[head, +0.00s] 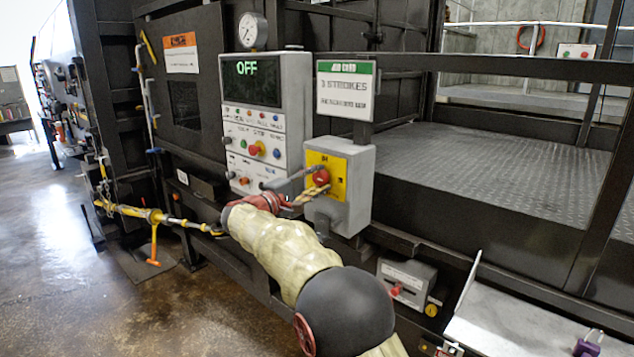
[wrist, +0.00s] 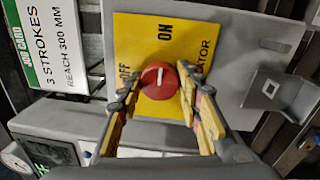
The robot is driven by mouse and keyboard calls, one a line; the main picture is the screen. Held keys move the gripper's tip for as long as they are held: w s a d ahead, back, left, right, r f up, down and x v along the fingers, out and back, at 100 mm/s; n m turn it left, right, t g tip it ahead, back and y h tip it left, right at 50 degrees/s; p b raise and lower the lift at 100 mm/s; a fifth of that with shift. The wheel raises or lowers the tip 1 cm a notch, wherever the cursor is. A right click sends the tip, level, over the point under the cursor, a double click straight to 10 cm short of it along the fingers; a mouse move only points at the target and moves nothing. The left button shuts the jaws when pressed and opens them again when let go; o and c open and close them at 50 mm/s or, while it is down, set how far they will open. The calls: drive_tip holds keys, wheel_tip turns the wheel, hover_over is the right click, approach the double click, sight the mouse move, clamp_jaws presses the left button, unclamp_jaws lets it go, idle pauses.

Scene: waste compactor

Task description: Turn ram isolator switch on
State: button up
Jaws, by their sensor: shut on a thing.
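The ram isolator switch is a red knob (wrist: 158,82) on a yellow plate (wrist: 190,40) lettered OFF and ON. A white mark on the knob points up in the wrist view, toward the word ON. In the head view the red knob (head: 321,177) shows on the yellow plate of a grey box (head: 357,200). My gripper (head: 312,189) reaches it from the lower left. Its yellow-padded fingers stand on either side of the knob in the wrist view and are shut on it. The fingers partly cover the plate's lettering.
A control panel (head: 235,120) with buttons and a display reading OFF stands left of the box. A job card (head: 346,92) is fixed above the box. A grey bracket (wrist: 270,88) juts out beside the plate. A smaller grey box (head: 408,283) sits lower right.

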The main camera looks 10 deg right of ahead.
drive_tip(key=o, duration=1.1)
drive_tip(key=shift+c, duration=0.2)
drive_tip(key=shift+o, duration=0.5)
drive_tip(key=v, duration=1.2)
drive_tip(key=shift+w+f, duration=0.1)
drive_tip(key=shift+f, duration=0.05)
